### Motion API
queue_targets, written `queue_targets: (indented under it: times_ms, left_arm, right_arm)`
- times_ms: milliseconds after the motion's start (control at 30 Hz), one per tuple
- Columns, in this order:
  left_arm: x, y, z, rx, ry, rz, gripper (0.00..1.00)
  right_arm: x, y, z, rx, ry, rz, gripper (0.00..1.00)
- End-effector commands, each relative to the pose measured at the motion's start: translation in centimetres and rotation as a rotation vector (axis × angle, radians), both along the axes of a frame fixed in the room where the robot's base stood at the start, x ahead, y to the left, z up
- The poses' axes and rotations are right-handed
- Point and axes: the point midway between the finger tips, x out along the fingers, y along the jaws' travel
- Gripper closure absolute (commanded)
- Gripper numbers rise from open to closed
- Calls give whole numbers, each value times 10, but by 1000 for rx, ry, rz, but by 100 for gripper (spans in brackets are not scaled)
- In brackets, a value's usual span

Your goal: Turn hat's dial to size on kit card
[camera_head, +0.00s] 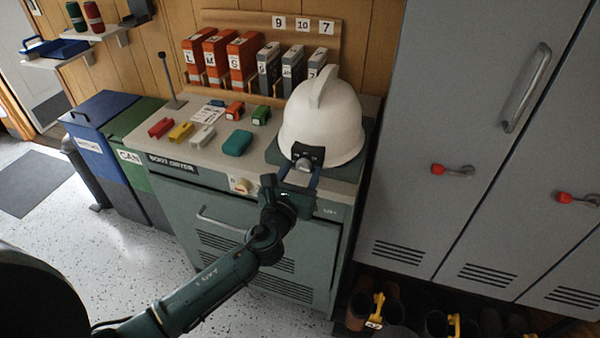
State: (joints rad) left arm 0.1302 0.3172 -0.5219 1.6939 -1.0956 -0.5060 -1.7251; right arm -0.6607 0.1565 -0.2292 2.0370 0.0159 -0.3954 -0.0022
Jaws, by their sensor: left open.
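A white hard hat (322,115) sits on a dark green pad (352,176) at the right end of the boot dryer's top. Its grey adjusting dial (304,164) is on a black band piece at the hat's near edge. My left gripper (299,172) is open, its two fingers pointing at the dial, one to each side. I cannot tell whether they touch it. A white card with print, likely the kit card (208,113), lies on the top to the left; its text is too small to read. My right gripper is out of view.
Coloured blocks, including a teal one (237,143), lie left of the hat. Orange boxes (243,63) and grey boxes (269,68) stand behind, under number tags (303,24). A grey locker (452,120) stands close on the right. Bins (98,128) stand left.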

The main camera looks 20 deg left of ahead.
Motion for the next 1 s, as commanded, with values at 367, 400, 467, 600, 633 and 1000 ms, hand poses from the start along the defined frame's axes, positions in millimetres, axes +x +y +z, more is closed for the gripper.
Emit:
queue_targets:
  times_ms: [367, 400, 467, 600, 633, 1000]
  left_arm:
    - [-1, 0, 0, 0, 0, 0, 73]
    - [-1, 0, 0, 0, 0, 0, 76]
    - [-1, 0, 0, 0, 0, 0, 81]
    - [-1, 0, 0, 0, 1, 0, 92]
    - [-1, 0, 0, 0, 1, 0, 92]
    - [-1, 0, -1, -80, 4, 0, 93]
  right_arm:
    - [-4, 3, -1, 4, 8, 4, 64]
    - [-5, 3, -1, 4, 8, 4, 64]
    - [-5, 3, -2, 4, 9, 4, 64]
    - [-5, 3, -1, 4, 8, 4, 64]
    - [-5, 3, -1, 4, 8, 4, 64]
    - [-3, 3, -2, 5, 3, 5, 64]
